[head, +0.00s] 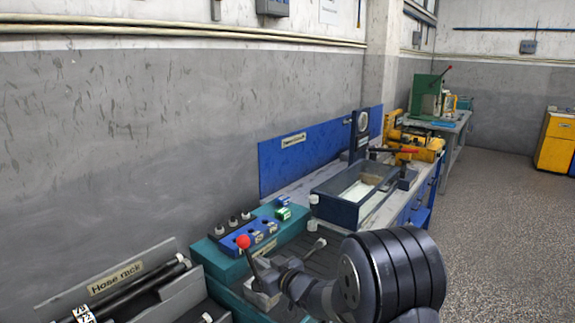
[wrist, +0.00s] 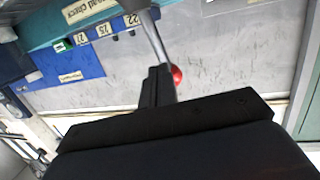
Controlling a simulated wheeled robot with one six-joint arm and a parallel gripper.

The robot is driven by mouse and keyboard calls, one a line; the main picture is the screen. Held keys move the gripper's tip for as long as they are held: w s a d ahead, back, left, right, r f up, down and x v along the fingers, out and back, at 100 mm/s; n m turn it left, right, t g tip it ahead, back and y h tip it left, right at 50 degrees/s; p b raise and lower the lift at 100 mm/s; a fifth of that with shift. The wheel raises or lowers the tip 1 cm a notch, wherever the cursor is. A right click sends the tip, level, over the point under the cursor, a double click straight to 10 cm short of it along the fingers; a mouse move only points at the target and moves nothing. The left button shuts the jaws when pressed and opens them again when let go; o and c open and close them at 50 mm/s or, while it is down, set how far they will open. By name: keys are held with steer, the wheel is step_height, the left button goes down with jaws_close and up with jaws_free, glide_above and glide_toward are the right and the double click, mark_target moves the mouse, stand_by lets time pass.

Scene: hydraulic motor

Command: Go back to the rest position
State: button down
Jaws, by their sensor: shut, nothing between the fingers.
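My gripper (wrist: 157,80) shows in the wrist view as black, closed fingers with nothing between them. In that view a red ball knob (wrist: 177,75) and a grey metal rod (wrist: 150,40) appear close beside the fingertips. I cannot tell whether they touch. In the head view my dark ribbed arm (head: 390,270) reaches in from the bottom right over the teal bench unit (head: 225,265). The red knob (head: 243,241) stands upright on its lever, left of the arm's end. My fingertips are hard to make out there.
A hose rack (head: 115,280) with black hoses lies at the lower left. A blue block (head: 248,238) with labels sits on the teal unit. A dark open tray (head: 340,212) stands behind on the bench. The speckled floor (head: 500,230) at the right is clear.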

steer(key=shift+d+f+t+y+b, duration=0.15)
steer(key=shift+f+t+y+b, duration=0.25)
steer(key=shift+b, duration=0.4)
steer(key=s+d+f+m+t+y+b, duration=0.1)
steer(key=s+d+f+t+y+b, duration=0.2)
steer(key=b, duration=0.5)
steer(key=shift+s+d+f+m+t+b, duration=0.15)
steer(key=shift+s+d+m+t+b, duration=0.2)
steer(key=shift+s+d+t, duration=0.5)
steer(key=shift+d, duration=0.1)
